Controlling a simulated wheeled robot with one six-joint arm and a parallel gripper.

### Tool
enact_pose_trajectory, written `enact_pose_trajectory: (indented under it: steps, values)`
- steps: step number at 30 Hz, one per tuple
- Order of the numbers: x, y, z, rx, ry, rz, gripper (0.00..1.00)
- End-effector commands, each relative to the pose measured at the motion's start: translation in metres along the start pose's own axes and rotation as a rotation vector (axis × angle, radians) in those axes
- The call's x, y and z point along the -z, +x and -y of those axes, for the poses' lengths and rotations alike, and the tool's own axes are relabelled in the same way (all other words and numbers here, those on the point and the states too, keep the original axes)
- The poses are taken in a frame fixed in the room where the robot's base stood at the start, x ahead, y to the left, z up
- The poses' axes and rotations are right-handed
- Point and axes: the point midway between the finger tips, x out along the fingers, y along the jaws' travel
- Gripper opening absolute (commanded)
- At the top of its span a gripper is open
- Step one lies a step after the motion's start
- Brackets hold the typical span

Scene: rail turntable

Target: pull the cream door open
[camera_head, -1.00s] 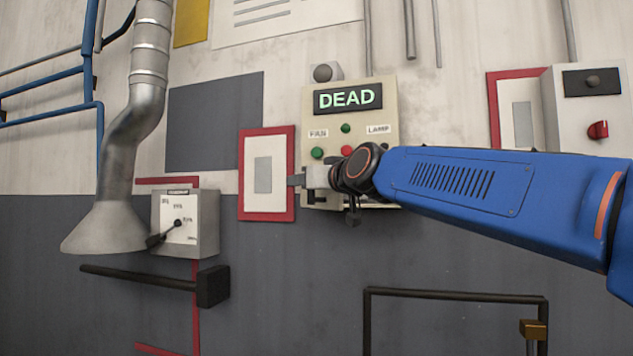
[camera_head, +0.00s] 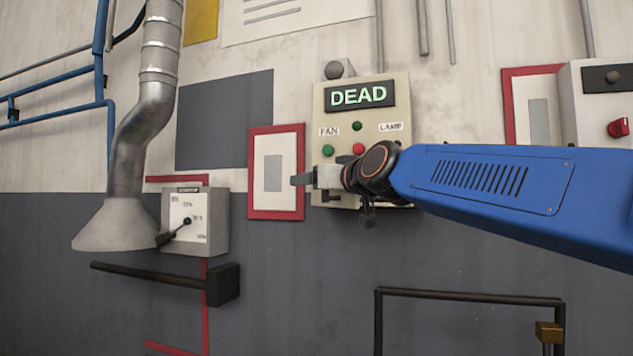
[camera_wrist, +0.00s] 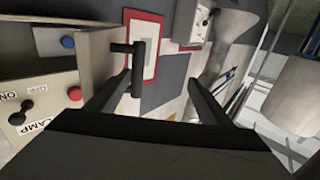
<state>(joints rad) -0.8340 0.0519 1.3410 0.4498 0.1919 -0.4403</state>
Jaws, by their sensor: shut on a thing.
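A red-framed plate (camera_head: 275,172) is on the wall just left of the box. A grey lever box (camera_head: 195,222), a metal duct (camera_head: 140,130) and a dark bar (camera_head: 150,275) are farther left. A dark rail frame (camera_head: 470,294) stands below right. Another box (camera_head: 600,110) is at the right.

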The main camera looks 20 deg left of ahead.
Motion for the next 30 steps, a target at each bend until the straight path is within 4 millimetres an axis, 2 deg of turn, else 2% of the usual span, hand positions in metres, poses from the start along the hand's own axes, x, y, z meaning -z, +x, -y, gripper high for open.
enact_pose_trajectory:
  steps: [2, 3, 21, 30]
  values:
    - [0.001, -0.018, 0.005, 0.009, 0.004, 0.005, 0.55]
    - [0.002, -0.026, 0.004, 0.008, 0.004, 0.004, 0.34]
    - [0.003, -0.127, -0.004, -0.002, 0.002, 0.001, 0.34]
    - [0.003, -0.155, -0.005, -0.003, 0.002, 0.001, 0.34]
